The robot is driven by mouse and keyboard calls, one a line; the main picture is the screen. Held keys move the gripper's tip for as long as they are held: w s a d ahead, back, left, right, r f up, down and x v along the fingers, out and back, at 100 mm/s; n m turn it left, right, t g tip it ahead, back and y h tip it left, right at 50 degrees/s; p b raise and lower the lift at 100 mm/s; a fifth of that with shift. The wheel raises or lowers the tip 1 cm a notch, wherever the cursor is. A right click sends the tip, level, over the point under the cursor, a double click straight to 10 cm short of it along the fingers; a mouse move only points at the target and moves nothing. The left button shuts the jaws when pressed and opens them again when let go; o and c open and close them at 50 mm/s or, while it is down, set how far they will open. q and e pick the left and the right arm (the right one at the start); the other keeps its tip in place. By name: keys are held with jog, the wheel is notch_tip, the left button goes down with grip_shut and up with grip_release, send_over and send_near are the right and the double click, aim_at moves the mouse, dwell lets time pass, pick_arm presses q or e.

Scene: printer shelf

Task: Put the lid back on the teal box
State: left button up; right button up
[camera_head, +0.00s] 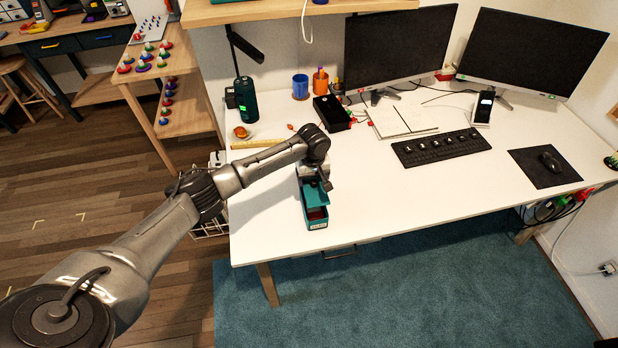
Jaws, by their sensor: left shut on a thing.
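The teal box (317,225) stands near the front edge of the white desk, left of its middle, with a pale label on its front. Its front part is open from above and something red shows inside. A teal lid (315,194) is over the rear part of the box, under my left gripper (318,184). My left gripper points down and is shut on the lid. The wrist partly hides the lid and the back of the box. I cannot tell whether the lid touches the rim. My right gripper is out of view.
A black keyboard (440,148), an open notebook (401,121) and a black box (332,114) lie behind and to the right. A yellow ruler (257,143) lies to the left. The desk (370,205) right of the teal box is clear.

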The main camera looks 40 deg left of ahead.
pick_arm(q)
jog(key=shift+r+p, duration=0.2)
jog(key=shift+p, duration=0.55)
notch_tip(320, 180, down, 4)
jog(key=shift+f+b, duration=0.1)
jog(key=shift+b, duration=0.5)
jog(key=shift+f+b, duration=0.6)
jog(key=shift+f, duration=1)
jog(key=shift+p, duration=0.35)
jog(key=shift+f, duration=0.1)
jog(key=shift+p, duration=0.4)
